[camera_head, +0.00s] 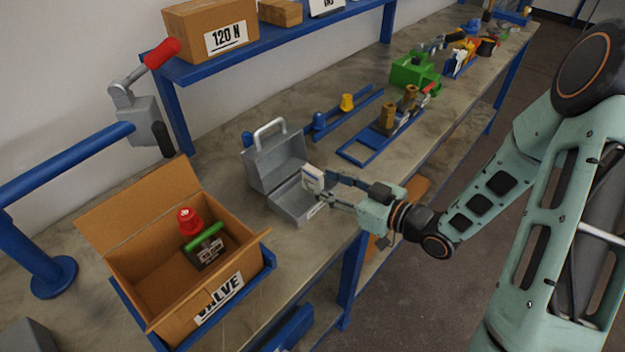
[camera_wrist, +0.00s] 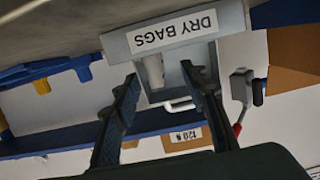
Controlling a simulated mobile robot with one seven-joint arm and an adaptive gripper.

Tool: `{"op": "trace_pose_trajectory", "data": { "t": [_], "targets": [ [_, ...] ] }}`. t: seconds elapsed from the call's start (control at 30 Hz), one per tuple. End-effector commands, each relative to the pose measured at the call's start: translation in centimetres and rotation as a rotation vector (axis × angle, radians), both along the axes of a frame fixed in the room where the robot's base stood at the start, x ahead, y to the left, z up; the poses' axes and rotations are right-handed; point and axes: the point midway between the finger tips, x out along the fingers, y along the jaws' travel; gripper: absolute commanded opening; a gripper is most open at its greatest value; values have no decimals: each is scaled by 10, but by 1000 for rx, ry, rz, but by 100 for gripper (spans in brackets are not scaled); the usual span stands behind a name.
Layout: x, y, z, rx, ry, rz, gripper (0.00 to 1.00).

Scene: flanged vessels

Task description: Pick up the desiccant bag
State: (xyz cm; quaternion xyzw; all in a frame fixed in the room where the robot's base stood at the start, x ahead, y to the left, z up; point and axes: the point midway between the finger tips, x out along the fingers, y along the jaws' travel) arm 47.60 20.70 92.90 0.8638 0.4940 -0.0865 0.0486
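A grey metal box (camera_head: 277,165) with its lid up and a handle on top stands on the bench. In the wrist view the box's front (camera_wrist: 172,36) carries a "DRY BAGS" label and appears upside down. A white object, likely the desiccant bag (camera_head: 313,178), shows at the box's right side near my fingertips. It also shows in the wrist view (camera_wrist: 153,71), partly hidden behind the box's front edge. My gripper (camera_head: 326,187) is at the box opening, its fingers apart. In the wrist view (camera_wrist: 159,75) the white object appears between the fingers, without visible finger contact.
A cardboard box labelled VALVE (camera_head: 220,300), holding a red-topped valve, stands nearer on the bench. A blue shelf (camera_head: 290,45) with cartons runs behind. Blue racks (camera_head: 355,152) with fittings and a green vise (camera_head: 412,72) stand farther along. A grey lever device (camera_head: 138,118) is at left.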

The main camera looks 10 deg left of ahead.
Motion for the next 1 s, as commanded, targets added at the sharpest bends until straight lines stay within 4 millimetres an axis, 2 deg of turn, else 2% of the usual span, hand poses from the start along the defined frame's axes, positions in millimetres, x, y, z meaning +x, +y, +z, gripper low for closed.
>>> {"op": "trace_pose_trajectory", "data": {
  "t": [0.33, 0.63, 1.0],
  "targets": [
    [28, 36, -8, 0, -1, 2, 40],
    [31, 39, -9, -2, -1, -1, 40],
    [30, 39, -9, -2, -1, -1, 0]
  ]
}}
